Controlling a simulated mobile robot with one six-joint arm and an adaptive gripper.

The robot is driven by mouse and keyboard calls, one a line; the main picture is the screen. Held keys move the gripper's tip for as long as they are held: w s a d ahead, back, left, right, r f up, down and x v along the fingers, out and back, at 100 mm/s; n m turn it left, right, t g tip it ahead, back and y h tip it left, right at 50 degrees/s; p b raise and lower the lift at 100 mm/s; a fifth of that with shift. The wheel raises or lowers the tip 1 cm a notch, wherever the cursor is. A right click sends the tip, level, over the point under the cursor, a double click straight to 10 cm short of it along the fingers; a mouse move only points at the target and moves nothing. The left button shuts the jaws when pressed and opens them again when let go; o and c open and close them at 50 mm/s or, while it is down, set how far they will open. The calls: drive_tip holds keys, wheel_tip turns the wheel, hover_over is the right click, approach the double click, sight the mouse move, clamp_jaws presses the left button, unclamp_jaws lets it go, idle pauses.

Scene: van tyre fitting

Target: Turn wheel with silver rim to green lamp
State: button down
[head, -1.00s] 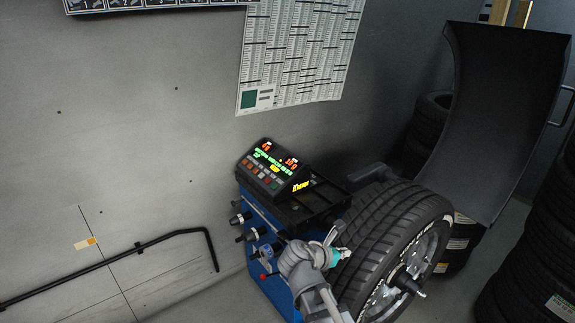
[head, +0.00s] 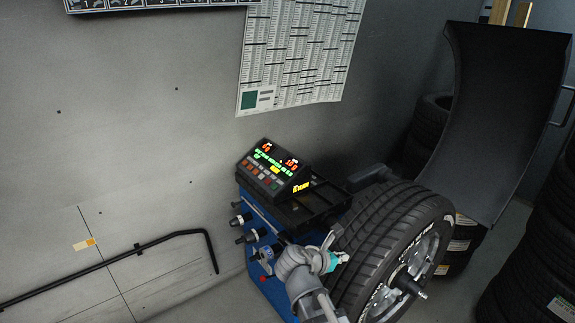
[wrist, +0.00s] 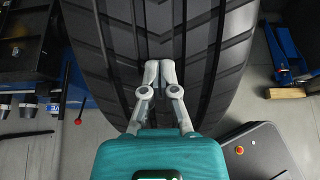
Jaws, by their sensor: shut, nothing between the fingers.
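The wheel with the silver rim (head: 419,262) is mounted upright on the blue balancing machine (head: 262,250), its black tread facing left. My gripper (head: 343,256) is at the left side of the tread. In the wrist view my gripper (wrist: 158,66) is shut and empty, its fingertips in front of the tyre tread (wrist: 112,50). They look close to or touching the rubber; I cannot tell which. The machine's display panel (head: 273,169) shows red digits and lit green text. I cannot make out a separate green lamp.
A dark curved guard (head: 500,110) stands raised behind the wheel. Stacked tyres (head: 535,265) stand at the right. A black bar (head: 110,266) runs along the wall at the left. A chart (head: 300,50) hangs on the wall.

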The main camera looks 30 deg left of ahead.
sight(334, 276)
drive_tip(key=shift+s+f, duration=0.15)
drive_tip(key=shift+f, duration=0.1)
drive_tip(key=shift+s+a+f+b, duration=0.1)
drive_tip(key=shift+s+f+b, duration=0.15)
drive_tip(key=shift+b, duration=0.2)
drive_tip(key=shift+s+a+f, duration=0.15)
drive_tip(key=shift+s+f, duration=0.1)
drive_tip(key=shift+f, duration=0.05)
drive_tip(key=shift+s+f+b, duration=0.1)
drive_tip(key=shift+f+b, duration=0.1)
drive_tip(key=shift+b, duration=0.25)
drive_tip(key=shift+s+a+f+b, duration=0.2)
drive_tip(key=shift+s+f+b, duration=0.15)
drive_tip(key=shift+f+b, duration=0.25)
drive_tip(key=shift+s+f, duration=0.15)
drive_tip(key=shift+f, duration=0.05)
idle(0.4)
drive_tip(key=shift+s+a+f+b, duration=0.1)
drive_tip(key=shift+s+f+b, duration=0.1)
drive_tip(key=shift+f+b, duration=0.25)
drive_tip(key=shift+s+a+f+b, duration=0.1)
drive_tip(key=shift+s+f+b, duration=0.05)
drive_tip(key=shift+b, duration=0.25)
drive_tip(key=shift+s+a+f, duration=0.1)
drive_tip(key=shift+s+f, duration=0.05)
drive_tip(key=shift+f, duration=0.1)
